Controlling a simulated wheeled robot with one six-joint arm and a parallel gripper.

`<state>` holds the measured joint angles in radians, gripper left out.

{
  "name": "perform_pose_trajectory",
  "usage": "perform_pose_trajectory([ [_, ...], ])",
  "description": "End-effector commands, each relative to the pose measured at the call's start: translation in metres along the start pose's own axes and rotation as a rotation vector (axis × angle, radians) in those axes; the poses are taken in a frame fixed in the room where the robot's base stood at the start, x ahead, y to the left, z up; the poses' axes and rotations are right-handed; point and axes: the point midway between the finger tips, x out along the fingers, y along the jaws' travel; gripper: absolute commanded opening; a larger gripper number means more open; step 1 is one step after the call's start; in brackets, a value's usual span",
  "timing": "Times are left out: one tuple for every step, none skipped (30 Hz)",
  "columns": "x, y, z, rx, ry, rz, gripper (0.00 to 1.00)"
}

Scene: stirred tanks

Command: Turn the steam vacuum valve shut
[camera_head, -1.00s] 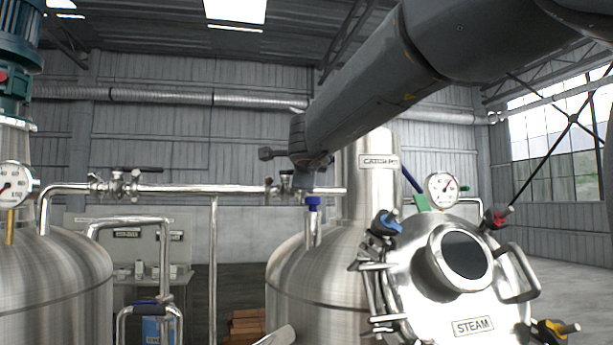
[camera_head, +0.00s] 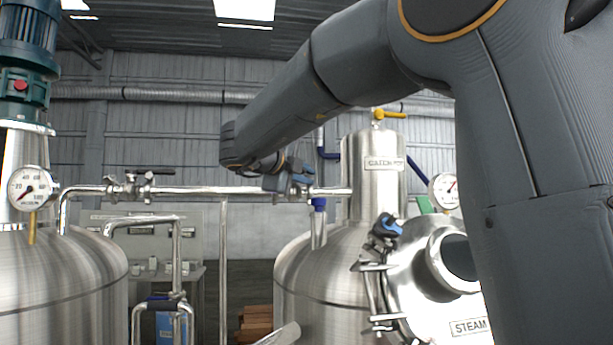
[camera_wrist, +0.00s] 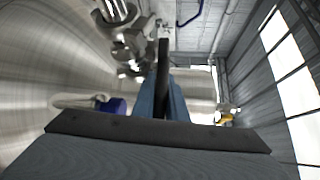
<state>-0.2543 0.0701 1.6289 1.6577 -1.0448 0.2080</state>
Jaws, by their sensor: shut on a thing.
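The steam vacuum valve sits on the horizontal steel pipe (camera_head: 225,191), near its right end by the catch pot (camera_head: 375,190). My gripper and wrist mostly cover it in the head view. In the wrist view its steel body (camera_wrist: 130,47) is at upper left, and its dark lever (camera_wrist: 164,55) runs between my fingers. My gripper (camera_head: 300,181) is at the valve, its fingers (camera_wrist: 162,95) shut on the lever. In the head view I cannot tell the lever's angle to the pipe.
Another valve (camera_head: 137,184) with a black lever is further left on the pipe. A blue-capped stub (camera_head: 319,205) stands just below my gripper. The tank lid marked STEAM (camera_head: 412,285), with a blue-handled clamp (camera_head: 386,228), is at right. A gauge (camera_head: 30,188) tops the left tank.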

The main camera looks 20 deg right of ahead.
Motion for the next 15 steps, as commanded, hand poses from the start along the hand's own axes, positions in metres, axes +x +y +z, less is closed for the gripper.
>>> perform_pose_trajectory([
  [-0.0023,-0.0029,0.0029,0.005,0.017,-0.008,0.0],
  [-0.0029,-0.0029,0.0031,0.008,0.03,-0.011,0.0],
  [-0.0037,-0.0026,0.0033,0.009,0.047,-0.013,0.0],
  [-0.0042,-0.0025,0.0034,0.011,0.057,-0.014,0.0],
  [-0.0048,-0.0027,0.0032,0.013,0.068,-0.016,0.0],
  [-0.0054,-0.0029,0.0034,0.015,0.078,-0.017,0.0],
  [-0.0059,-0.0028,0.0033,0.016,0.086,-0.018,0.0],
  [-0.0063,-0.0025,0.0033,0.017,0.093,-0.019,0.0],
  [-0.0067,-0.0021,0.0036,0.017,0.1,-0.02,0.0],
  [-0.007,-0.002,0.0035,0.018,0.104,-0.02,0.0],
  [-0.0073,-0.002,0.0034,0.019,0.108,-0.021,0.0],
  [-0.0076,-0.0021,0.0032,0.019,0.113,-0.021,0.0],
  [-0.0078,-0.0021,0.0032,0.02,0.115,-0.021,0.0],
  [-0.0079,-0.0022,0.0032,0.02,0.116,-0.022,0.0],
  [-0.008,-0.0023,0.0031,0.02,0.117,-0.022,0.0],
])
